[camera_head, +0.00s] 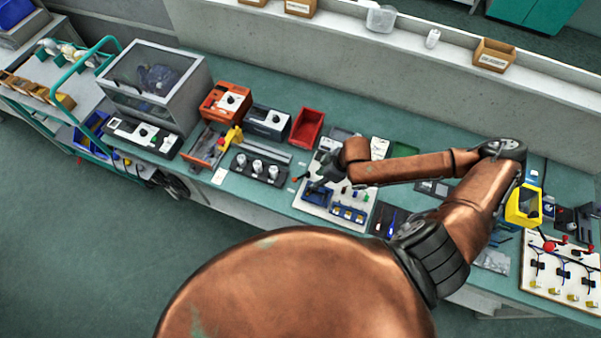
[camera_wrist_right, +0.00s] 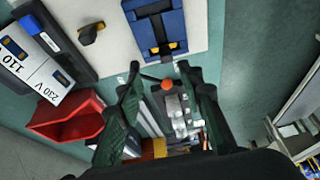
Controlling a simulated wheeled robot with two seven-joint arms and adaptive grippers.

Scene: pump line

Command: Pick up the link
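I cannot tell for certain which part is the link. A small dark piece with a yellow end (camera_wrist_right: 91,33) lies on the white board (camera_wrist_right: 115,50), beside a panel marked 110 V and 230 V (camera_wrist_right: 45,70). My right gripper (camera_wrist_right: 165,88) is open in the right wrist view, with its dark green fingers apart. A red knob (camera_wrist_right: 167,85) shows between the fingertips, apparently beyond them. My left gripper is not in view.
A red bin (camera_wrist_right: 68,117) is nearby and also shows in the head view (camera_head: 307,127). A black holder with white parts (camera_head: 258,168) stands left of the board. Floor space lies in front.

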